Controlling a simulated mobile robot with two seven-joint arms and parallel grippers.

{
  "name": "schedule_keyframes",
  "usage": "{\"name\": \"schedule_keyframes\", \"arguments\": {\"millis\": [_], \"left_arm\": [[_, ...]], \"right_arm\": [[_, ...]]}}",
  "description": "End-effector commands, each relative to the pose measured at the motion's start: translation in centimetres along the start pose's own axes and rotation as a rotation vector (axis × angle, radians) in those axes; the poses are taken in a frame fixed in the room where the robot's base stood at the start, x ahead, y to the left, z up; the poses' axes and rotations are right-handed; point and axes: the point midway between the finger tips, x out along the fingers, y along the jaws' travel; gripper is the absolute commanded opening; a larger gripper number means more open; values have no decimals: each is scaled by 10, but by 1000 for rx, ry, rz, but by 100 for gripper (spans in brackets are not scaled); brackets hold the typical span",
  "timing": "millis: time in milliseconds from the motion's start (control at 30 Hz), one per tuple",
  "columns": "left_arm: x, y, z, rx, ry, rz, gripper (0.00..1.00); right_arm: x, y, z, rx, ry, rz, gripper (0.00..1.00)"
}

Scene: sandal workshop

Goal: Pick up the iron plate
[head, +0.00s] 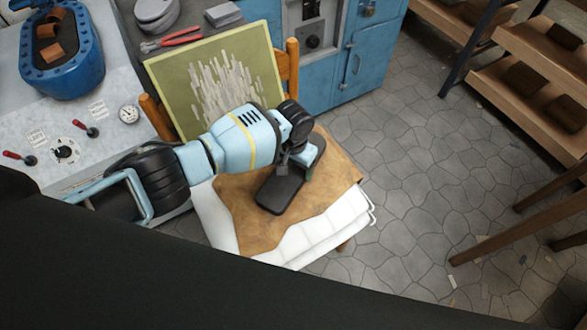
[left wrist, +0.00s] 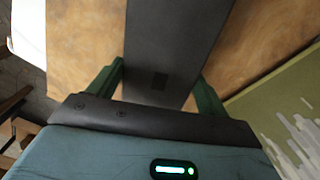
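The iron plate (head: 283,195) is a dark, flat, rounded slab lying on the tan seat of a wooden chair in the head view. In the left wrist view the plate (left wrist: 172,40) runs up between the two green fingers. My left gripper (head: 303,170) is low over the plate's far end. In the left wrist view its fingers (left wrist: 162,72) stand apart, one along each side of the plate, close to its edges. I cannot tell whether they touch it. The gripper and wrist hide part of the plate in the head view. My right gripper is not in view.
The chair (head: 335,165) has a green backrest (head: 195,75) and white cloth (head: 325,228) at its front. Blue cabinets (head: 360,60) stand behind.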

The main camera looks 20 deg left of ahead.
Motion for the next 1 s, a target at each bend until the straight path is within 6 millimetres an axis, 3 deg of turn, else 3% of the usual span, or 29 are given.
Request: {"name": "schedule_keyframes", "arguments": {"millis": [67,400,767,1000], "left_arm": [[0,0,0,0,-1,0,53],[0,0,0,0,-1,-1,8],[-7,0,-3,1,8,2,7],[-27,1,-4,2,11,2,7]], "right_arm": [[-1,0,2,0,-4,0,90],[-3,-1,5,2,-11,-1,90],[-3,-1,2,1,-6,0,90],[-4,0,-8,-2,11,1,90]]}}
